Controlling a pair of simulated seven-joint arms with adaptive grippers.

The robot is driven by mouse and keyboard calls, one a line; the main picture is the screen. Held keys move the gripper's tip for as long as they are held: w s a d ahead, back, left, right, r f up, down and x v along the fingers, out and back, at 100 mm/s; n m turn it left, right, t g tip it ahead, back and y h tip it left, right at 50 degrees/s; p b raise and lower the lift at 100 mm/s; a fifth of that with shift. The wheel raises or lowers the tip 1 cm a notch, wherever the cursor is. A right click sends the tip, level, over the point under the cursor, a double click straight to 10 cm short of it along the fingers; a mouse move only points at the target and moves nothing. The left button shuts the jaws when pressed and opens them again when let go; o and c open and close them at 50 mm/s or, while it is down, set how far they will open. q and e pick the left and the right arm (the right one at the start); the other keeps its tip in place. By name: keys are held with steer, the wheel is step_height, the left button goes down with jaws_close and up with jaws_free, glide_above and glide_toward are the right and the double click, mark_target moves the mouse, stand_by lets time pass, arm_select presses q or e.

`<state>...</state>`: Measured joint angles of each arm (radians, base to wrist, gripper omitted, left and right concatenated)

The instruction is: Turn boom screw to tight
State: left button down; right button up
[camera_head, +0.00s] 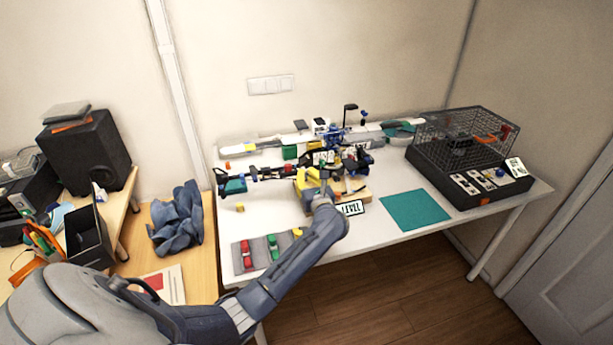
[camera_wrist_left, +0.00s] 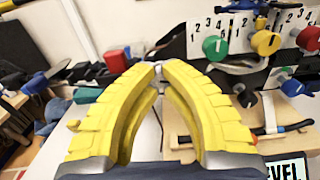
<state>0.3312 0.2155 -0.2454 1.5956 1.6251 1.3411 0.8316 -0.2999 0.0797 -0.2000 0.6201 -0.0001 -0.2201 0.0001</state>
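My left gripper (camera_head: 318,190) reaches over the front middle of the white table. In the left wrist view its yellow fingers (camera_wrist_left: 160,70) arch toward each other and their tips nearly meet. Whether anything thin is between the tips I cannot tell. Beyond them is a dark boom-like assembly (camera_head: 268,173) with a red knob-like part (camera_wrist_left: 115,61). A panel numbered 1 to 4 carries a green knob (camera_wrist_left: 215,47), a yellow knob (camera_wrist_left: 265,42) and a red knob (camera_wrist_left: 308,38). I cannot tell which part is the boom screw. My right gripper is not in view.
A grey mat (camera_head: 257,246) with small coloured items lies at front left. A teal mat (camera_head: 414,209) is bare. A wire cage (camera_head: 460,140) stands at the right.

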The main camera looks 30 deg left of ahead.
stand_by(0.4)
arm_select(q)
steer(key=m, duration=0.7)
steer(key=shift+m, duration=0.4)
steer(key=m, duration=0.3)
steer(key=shift+m, duration=2.1)
steer(key=c, duration=1.3)
jaws_free()
steer(key=shift+s+d, duration=0.1)
